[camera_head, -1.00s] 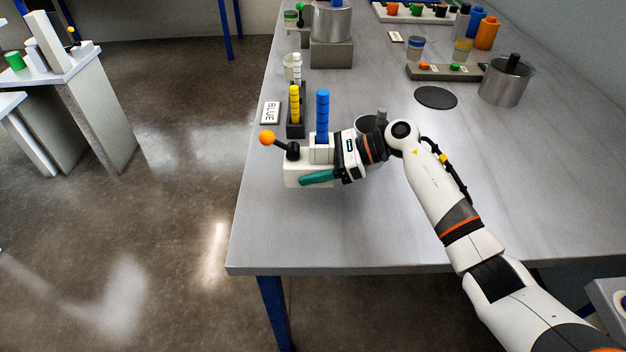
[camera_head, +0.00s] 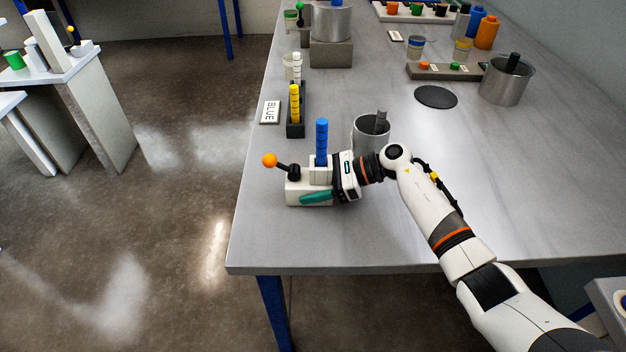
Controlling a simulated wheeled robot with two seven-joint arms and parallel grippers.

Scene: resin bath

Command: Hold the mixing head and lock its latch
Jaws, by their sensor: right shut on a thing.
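The mixing head (camera_head: 300,189) is a white block near the table's front left edge, with a blue segmented column (camera_head: 321,142) standing upright in its top. Its latch appears to be the dark lever with an orange ball (camera_head: 269,160), pointing left and up from a black pivot on the block. A teal bar (camera_head: 318,197) lies along the block's front side. My right gripper (camera_head: 333,180) is shut on the mixing head from the right; the fingers are mostly hidden. I cannot tell whether the block touches the table. My left gripper is not in view.
Farther back are a metal pot (camera_head: 505,82) and a black disc (camera_head: 436,97). The table (camera_head: 480,200) is clear at front right.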

